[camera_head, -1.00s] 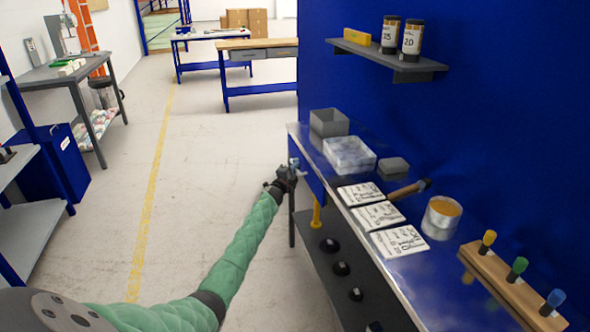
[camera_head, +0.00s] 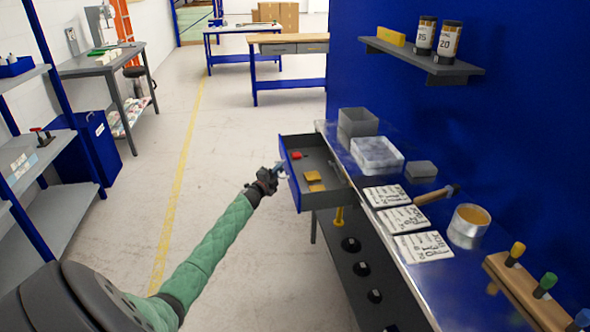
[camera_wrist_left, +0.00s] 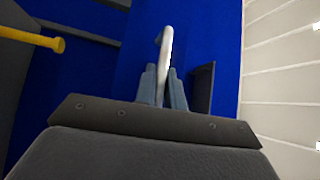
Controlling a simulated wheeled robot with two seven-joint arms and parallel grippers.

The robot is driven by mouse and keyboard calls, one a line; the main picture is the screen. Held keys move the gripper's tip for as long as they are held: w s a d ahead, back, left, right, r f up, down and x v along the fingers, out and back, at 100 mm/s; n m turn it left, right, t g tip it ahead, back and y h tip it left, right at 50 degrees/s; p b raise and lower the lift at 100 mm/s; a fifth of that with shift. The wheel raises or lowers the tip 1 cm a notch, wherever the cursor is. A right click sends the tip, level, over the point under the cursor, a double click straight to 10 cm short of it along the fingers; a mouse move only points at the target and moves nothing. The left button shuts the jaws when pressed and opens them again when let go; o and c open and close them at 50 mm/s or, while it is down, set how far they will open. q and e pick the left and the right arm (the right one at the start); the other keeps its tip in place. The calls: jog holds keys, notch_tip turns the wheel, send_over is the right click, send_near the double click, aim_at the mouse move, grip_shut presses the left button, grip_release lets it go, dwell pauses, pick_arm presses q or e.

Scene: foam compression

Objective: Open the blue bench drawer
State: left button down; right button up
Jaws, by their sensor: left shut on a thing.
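The blue bench drawer (camera_head: 290,188) stands pulled out from the left side of the bench in the head view. Inside it lie a red item (camera_head: 297,155) and yellow items (camera_head: 313,180). My left gripper (camera_head: 277,169) is at the drawer's blue front. In the left wrist view, the fingers of my left gripper (camera_wrist_left: 162,88) are shut on the pale drawer handle (camera_wrist_left: 166,48), with the blue front behind it. My right gripper is not in view.
The metal bench top (camera_head: 400,262) holds grey bins (camera_head: 358,122), white cards (camera_head: 405,220), a hammer (camera_head: 435,195) and a can (camera_head: 469,222). A lower shelf (camera_head: 350,270) with dark knobs is below. The floor (camera_head: 235,275) left of the bench is clear.

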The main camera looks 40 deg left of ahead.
pick_arm(q)
jog(key=s+a, duration=0.1)
jog(key=s, duration=0.1)
jog(key=s+a, duration=0.2)
jog(key=shift+s+a+f, duration=0.1)
jog(key=shift+a, duration=0.15)
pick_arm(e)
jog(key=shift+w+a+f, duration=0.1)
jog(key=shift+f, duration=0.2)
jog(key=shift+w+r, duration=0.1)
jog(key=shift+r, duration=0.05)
pick_arm(q)
jog(key=c, duration=1.5)
grip_release()
jog(key=s+f+b, duration=0.1)
jog(key=s, duration=0.6)
jog(key=shift+s+d, duration=0.3)
jog(key=shift+s, duration=0.05)
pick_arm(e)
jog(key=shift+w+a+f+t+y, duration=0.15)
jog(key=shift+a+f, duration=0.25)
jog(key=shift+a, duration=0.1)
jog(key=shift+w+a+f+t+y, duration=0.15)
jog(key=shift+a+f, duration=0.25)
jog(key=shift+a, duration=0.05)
